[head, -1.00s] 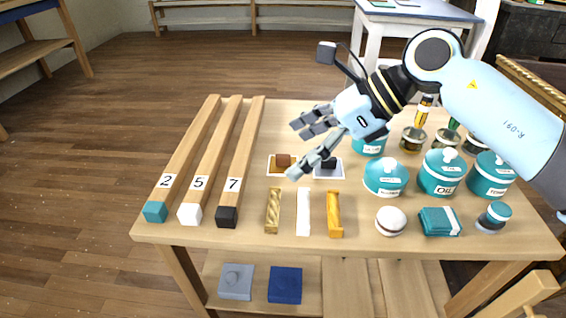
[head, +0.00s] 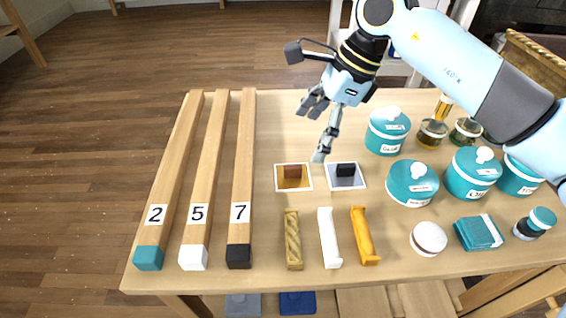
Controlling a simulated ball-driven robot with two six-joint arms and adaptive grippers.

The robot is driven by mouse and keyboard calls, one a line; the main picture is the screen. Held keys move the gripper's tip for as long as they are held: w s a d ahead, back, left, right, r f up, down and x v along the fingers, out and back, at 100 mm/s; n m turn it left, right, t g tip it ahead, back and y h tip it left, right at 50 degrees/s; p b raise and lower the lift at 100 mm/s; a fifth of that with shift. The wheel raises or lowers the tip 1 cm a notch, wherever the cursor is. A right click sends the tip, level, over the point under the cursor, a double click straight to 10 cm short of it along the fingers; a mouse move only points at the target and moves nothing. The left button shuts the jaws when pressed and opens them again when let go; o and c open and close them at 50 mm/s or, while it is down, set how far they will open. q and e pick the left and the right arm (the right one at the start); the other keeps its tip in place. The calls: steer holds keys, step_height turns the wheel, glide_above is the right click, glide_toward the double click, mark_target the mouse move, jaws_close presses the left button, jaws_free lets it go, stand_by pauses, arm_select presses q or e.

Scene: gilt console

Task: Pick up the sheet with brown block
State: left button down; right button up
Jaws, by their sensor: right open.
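The sheet with the brown block (head: 283,185) lies flat on the table, gold with a white border. The brown block (head: 292,171) sits on its upper middle. To its right lies a similar grey sheet (head: 344,183) with a black block (head: 345,170). My right gripper (head: 314,132) is open and empty. It hangs above and behind the two sheets, with one finger pointing down near the gap between them. My left gripper is not in view.
Three long wooden bars marked 2, 5 and 7 (head: 242,170) lie on the left of the table (head: 270,125). Teal jars (head: 411,184) crowd the right. Three short bars, one of them white (head: 329,238), lie in front of the sheets.

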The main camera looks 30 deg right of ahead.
mark_target(293, 167)
steer(key=x, duration=0.4)
steer(key=shift+s+a+b, duration=0.1)
steer(key=shift+s+b, duration=0.05)
steer(key=shift+b, duration=0.15)
steer(key=shift+f, duration=0.2)
steer(key=x, duration=0.5)
steer(key=shift+a+b, duration=0.2)
steer(key=shift+b, duration=0.2)
steer(key=shift+s, duration=0.1)
steer(key=shift+c, duration=0.6)
steer(key=c, duration=0.4)
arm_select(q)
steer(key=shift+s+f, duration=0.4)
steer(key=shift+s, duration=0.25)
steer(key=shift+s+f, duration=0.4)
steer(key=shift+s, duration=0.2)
arm_select(e)
steer(key=c, duration=0.9)
